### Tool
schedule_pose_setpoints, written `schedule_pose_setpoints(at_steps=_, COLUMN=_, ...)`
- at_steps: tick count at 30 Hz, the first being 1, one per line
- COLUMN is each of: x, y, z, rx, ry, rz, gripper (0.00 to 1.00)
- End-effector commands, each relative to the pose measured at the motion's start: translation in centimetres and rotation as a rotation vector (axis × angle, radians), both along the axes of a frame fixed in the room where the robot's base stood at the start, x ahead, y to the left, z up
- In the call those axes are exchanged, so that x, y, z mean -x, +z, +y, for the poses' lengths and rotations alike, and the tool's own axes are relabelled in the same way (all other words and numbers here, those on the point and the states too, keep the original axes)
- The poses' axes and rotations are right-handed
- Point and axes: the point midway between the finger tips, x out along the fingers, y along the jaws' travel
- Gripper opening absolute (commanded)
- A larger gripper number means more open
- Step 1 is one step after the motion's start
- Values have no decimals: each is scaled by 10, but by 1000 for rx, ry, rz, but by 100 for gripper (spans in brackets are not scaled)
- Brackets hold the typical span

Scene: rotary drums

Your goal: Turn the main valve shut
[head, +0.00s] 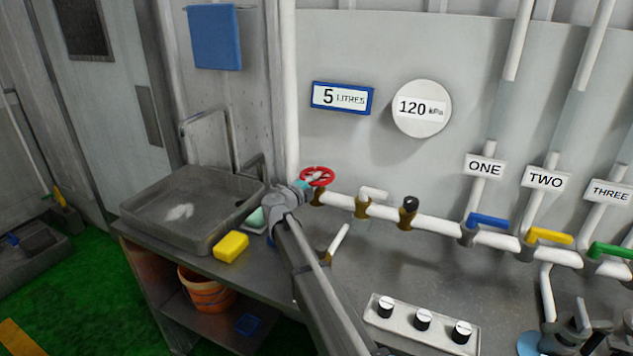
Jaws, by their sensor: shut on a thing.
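The main valve appears to be the red handwheel (318,176) at the left end of the white pipe, on a brass body. My arm reaches up from the bottom of the head view. My gripper (303,188) is at the left edge of the red wheel and looks shut on its rim. The fingertips are small and partly hidden by the wrist. The wheel lies roughly level, and how far it is turned cannot be told.
The white pipe (440,224) runs right past a white-handled tap (374,194), a black-knobbed fitting (410,205) and blue (488,220), yellow (550,236) and green (610,250) levers. A sink (150,210), yellow sponge (231,247) and knob panel (422,322) are nearby.

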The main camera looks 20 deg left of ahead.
Motion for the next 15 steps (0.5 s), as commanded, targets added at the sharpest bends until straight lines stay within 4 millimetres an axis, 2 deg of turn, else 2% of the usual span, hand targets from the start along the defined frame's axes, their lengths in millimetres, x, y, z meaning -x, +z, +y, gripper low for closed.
schedule_pose_setpoints(at_steps=15, x=-1, y=-2, z=16, rx=-4, ry=-414, rz=6, gripper=0)
